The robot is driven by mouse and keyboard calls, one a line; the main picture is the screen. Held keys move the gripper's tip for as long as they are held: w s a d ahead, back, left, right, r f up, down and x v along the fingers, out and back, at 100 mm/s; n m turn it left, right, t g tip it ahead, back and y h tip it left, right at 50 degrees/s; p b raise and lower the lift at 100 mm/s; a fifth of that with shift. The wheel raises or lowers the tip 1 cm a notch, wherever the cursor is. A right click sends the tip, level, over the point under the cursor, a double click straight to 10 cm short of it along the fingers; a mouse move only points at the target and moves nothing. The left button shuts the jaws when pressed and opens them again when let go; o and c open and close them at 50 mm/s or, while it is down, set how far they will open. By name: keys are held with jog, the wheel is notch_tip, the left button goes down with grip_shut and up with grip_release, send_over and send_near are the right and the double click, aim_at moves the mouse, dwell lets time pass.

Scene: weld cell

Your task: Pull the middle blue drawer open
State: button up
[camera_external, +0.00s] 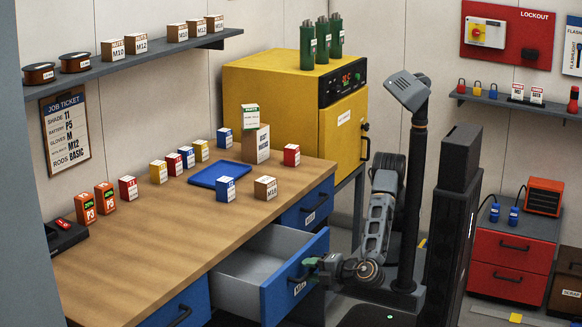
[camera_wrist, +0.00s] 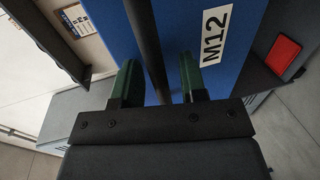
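The middle blue drawer (camera_external: 268,298) of the workbench stands pulled out, with its grey inside showing. Its blue front also fills much of the wrist view (camera_wrist: 115,30), with a white M12 label (camera_wrist: 214,40). Its dark bar handle (camera_external: 294,277) runs between my green fingers in the wrist view (camera_wrist: 147,45). My gripper (camera_external: 313,263) is at this handle. Its fingers (camera_wrist: 160,80) are apart, one on each side of the bar. A gap shows between the bar and the right finger; whether the left finger touches it I cannot tell.
Blue drawers to the left (camera_external: 184,308) and right (camera_external: 308,207) look shut. The wooden benchtop (camera_external: 130,250) carries small boxes and a blue tray (camera_external: 219,174). A yellow cabinet (camera_external: 345,130) stands behind. A red drawer unit (camera_external: 508,268) stands at the right.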

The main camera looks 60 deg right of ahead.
aim_at(300, 257)
jog(key=r+p+x, duration=0.2)
jog(key=x, duration=0.7)
jog(key=w+r+p+x, duration=0.1)
jog(key=r+p+x, duration=0.1)
jog(key=x, duration=0.6)
jog(key=v, duration=1.4)
jog(key=shift+s, duration=0.2)
notch_tip(300, 257, up, 12)
jog(key=w+d+m+g+h+p, duration=0.3)
jog(key=w+d+g+p, duration=0.3)
jog(key=w+d+g, duration=0.4)
jog(key=w+d+r, duration=0.1)
jog(key=w+d, duration=0.4)
jog(key=d, duration=0.4)
jog(key=shift+w+d+m+p, duration=0.25)
jog(key=shift+w+m+p, duration=0.05)
jog(key=shift+p, duration=0.05)
